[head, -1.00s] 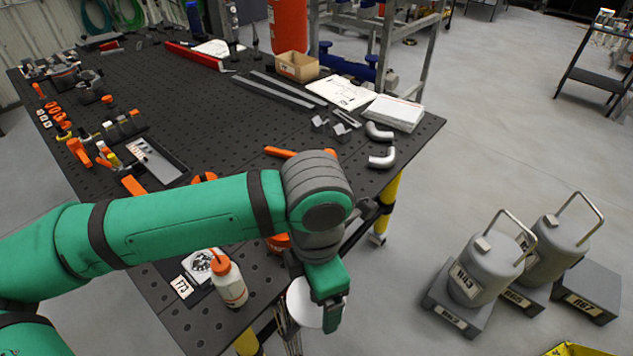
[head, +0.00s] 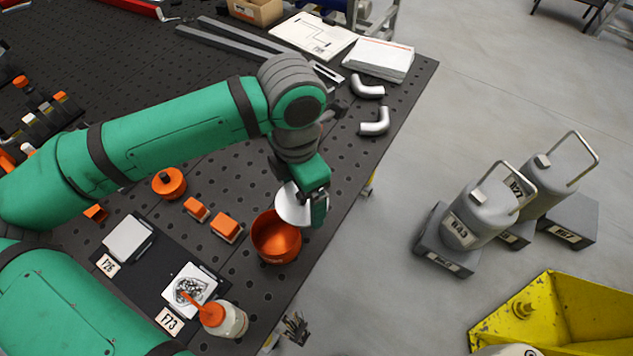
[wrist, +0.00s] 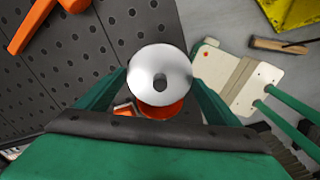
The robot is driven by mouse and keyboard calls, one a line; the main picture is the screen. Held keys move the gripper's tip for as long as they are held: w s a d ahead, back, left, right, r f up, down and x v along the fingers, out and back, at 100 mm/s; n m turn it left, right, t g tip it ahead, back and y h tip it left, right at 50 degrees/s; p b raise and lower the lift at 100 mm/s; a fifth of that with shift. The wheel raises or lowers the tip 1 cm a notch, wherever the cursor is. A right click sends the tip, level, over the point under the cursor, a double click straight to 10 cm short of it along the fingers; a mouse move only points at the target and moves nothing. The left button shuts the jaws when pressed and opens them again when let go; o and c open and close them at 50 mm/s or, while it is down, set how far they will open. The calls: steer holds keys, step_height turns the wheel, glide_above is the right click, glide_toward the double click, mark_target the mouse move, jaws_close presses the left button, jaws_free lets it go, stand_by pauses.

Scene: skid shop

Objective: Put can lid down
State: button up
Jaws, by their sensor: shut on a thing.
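The can lid is a round, pale disc (head: 293,205) with a dark knob at its middle in the wrist view (wrist: 157,66). My gripper (head: 314,205) is shut on the can lid and holds it at the table's right edge. An open orange can (head: 277,238) stands on the table just below and left of the lid in the head view. In the wrist view the orange can (wrist: 160,110) shows partly behind the lid. I cannot tell whether the lid touches the can's rim.
A white bottle with an orange cap (head: 225,318) stands near the labelled plates (head: 190,285). Small orange blocks (head: 226,227) lie left of the can. Pipe elbows (head: 374,122) lie at the right edge. Grey canisters (head: 478,215) and a yellow bin (head: 550,315) are on the floor.

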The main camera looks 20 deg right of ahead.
steer(key=w+d+f, duration=0.1)
steer(key=w+f, duration=0.1)
steer(key=w+d+f, duration=0.1)
steer(key=d+f, duration=0.1)
steer(key=w+d+f, duration=0.2)
steer(key=shift+w+f, duration=0.15)
steer(key=shift+w, duration=0.15)
steer(key=shift+w+d+f, duration=0.25)
steer(key=shift+w+f, duration=0.2)
steer(key=shift+f, duration=0.15)
steer(key=shift+w+f, duration=0.1)
steer(key=shift+f, duration=1.55)
steer(key=o, duration=0.6)
steer(key=shift+f, duration=0.15)
steer(key=o, duration=0.3)
step_height(320, 180, up, 12)
steer(key=shift+r, duration=0.2)
